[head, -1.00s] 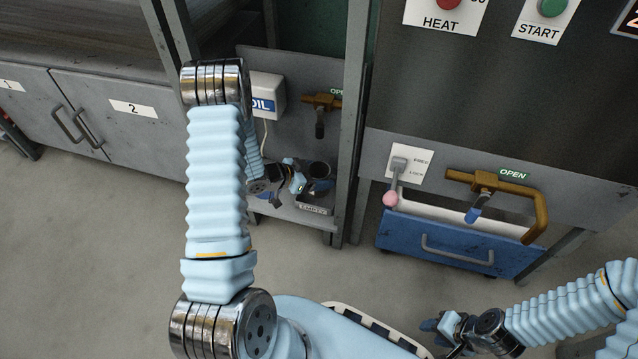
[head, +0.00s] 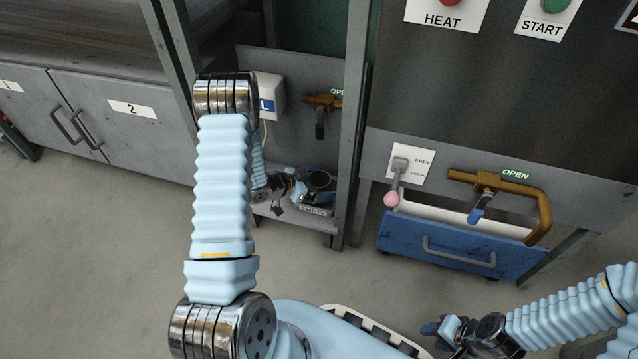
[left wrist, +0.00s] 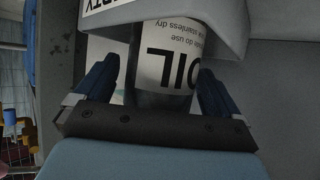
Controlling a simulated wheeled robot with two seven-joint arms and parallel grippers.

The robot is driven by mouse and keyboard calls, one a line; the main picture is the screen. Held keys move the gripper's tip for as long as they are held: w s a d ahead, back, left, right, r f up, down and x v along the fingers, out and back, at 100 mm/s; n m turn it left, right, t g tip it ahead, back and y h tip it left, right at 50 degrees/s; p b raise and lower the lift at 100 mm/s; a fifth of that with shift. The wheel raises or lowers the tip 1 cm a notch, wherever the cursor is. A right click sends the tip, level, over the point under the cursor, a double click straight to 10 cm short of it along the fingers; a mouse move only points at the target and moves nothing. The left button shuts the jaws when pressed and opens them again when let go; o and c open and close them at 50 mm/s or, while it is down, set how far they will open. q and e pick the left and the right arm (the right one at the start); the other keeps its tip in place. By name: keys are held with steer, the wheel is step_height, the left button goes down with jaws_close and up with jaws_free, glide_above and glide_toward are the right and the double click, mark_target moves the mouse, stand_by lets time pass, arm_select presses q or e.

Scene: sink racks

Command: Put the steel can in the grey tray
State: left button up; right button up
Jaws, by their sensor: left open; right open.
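The steel can (head: 319,181) stands at the grey tray (head: 314,211) on the low shelf, its dark round top showing in the head view. In the left wrist view the can (left wrist: 172,55) has an upside-down OIL label, and the wall of the tray (left wrist: 215,14) hides its lower end, so it appears to be inside. My left gripper (head: 291,202) is open beside the can. In the left wrist view its blue fingers (left wrist: 158,72) are spread on both sides of the can. My right gripper (head: 440,337) is open and empty, low at the front.
A white OIL box (head: 270,92) and a brass valve handle (head: 321,102) are on the panel above the shelf. A grey post (head: 352,150) stands right of the tray. A blue drawer (head: 450,249) and a pink-knobbed lever (head: 394,192) are further right. The floor at left is clear.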

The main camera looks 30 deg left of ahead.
arm_select(q)
steer(key=shift+r, duration=0.25)
steer(key=p+v, duration=0.2)
steer(key=v, duration=1)
steer(key=shift+f, duration=0.15)
